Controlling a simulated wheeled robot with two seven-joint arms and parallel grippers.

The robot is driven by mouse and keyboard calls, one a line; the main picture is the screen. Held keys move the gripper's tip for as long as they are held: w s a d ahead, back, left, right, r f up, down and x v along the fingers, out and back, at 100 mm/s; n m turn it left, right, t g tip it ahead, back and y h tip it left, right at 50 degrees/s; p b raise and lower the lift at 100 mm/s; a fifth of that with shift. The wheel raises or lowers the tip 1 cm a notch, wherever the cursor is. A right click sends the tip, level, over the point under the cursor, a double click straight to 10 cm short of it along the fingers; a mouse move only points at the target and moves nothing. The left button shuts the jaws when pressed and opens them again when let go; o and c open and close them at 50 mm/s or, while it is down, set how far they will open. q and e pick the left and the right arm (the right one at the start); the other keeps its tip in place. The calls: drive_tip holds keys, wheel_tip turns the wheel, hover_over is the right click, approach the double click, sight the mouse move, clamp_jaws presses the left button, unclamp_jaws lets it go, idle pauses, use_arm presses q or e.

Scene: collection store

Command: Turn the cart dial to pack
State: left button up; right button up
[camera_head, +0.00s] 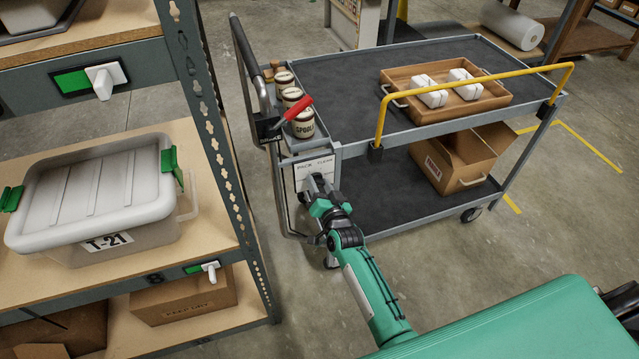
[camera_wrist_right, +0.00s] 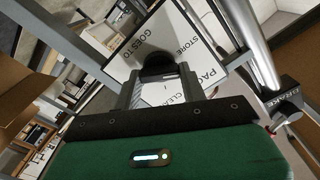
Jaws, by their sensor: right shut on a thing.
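The cart (camera_head: 400,85) stands beyond my right arm, with a white label plate (camera_head: 318,166) on its near left end reading PACK and CLEAN. In the right wrist view the plate (camera_wrist_right: 122,48) also reads GOES TO and STORE. The dial (camera_wrist_right: 158,64) is a dark round knob on this plate, between my right fingers. My right gripper (camera_head: 317,183) is shut on it; its fingers also show in the right wrist view (camera_wrist_right: 158,82). The gripper hides the dial in the head view. I cannot tell which word the dial points to. My left gripper is out of view.
A red brake lever (camera_head: 298,108) and several labelled cans (camera_head: 304,124) sit just above the plate. The cart's top holds a wooden tray (camera_head: 488,102) with white packages. A shelf with a lidded tote (camera_head: 95,200) stands close on the left.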

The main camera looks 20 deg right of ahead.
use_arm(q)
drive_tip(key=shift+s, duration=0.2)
use_arm(e)
drive_tip(key=m, duration=0.4)
drive_tip(key=shift+f+m, duration=0.1)
drive_tip(key=shift+m, duration=0.3)
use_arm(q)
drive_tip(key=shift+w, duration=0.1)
use_arm(e)
drive_tip(key=o, duration=1)
drive_tip(key=shift+d, duration=0.1)
drive_tip(key=shift+s, duration=0.6)
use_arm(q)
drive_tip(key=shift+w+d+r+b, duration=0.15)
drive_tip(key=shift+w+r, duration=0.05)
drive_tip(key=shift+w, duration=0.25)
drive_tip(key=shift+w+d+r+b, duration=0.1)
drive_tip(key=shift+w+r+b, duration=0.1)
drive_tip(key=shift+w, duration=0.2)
use_arm(e)
drive_tip(key=shift+s+d, duration=0.2)
drive_tip(key=shift+s, duration=6.1)
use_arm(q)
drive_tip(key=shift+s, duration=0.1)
